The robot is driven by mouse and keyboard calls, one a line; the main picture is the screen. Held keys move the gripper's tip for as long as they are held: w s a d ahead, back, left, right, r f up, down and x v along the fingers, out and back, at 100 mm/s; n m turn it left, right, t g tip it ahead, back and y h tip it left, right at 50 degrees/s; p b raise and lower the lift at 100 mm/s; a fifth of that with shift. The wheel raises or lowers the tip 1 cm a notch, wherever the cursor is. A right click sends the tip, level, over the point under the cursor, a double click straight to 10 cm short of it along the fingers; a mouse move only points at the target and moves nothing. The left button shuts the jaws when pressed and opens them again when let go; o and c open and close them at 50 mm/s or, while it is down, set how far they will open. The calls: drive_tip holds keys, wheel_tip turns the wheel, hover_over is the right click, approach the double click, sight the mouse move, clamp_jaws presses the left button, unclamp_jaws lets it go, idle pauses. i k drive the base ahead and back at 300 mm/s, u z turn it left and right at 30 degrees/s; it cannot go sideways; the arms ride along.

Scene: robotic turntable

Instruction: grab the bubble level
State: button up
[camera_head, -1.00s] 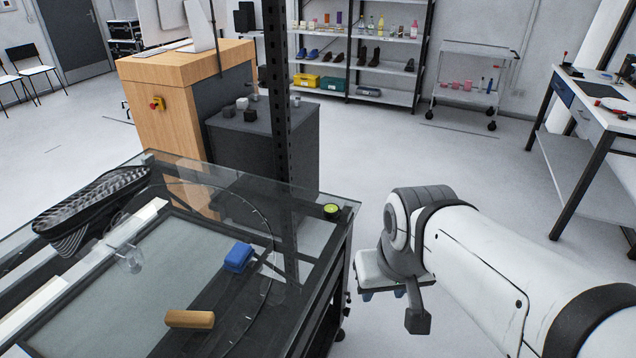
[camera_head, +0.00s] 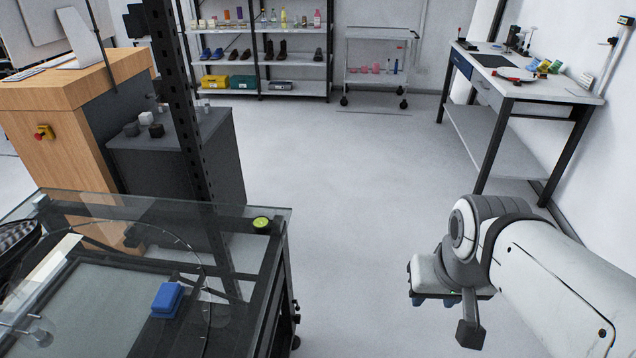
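The bubble level (camera_head: 261,224) looks like a small round disc with a yellow-green top and a dark rim. It sits on the glass table top (camera_head: 228,219), near its far right corner. My gripper (camera_head: 470,333) is at the right of the view, out over the floor, well to the right of the table and apart from everything. One dark finger shows pointing down; whether the gripper is open or shut does not show. Nothing is seen held in it.
A blue object (camera_head: 167,299) lies on the table left of the level. A black perforated post (camera_head: 180,110) rises behind the table. A grey cabinet (camera_head: 180,165) and wooden desk (camera_head: 75,130) stand beyond. A white workbench (camera_head: 520,88) stands at the right. The middle floor is clear.

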sight(260, 225)
drive_tip(key=z, duration=0.9)
drive_tip(key=i, duration=2.5)
drive_tip(key=u, duration=2.25)
drive_tip(key=k, duration=0.1)
drive_tip(key=u, duration=1.5)
drive_tip(key=i, duration=1)
drive_tip(key=u, duration=0.05)
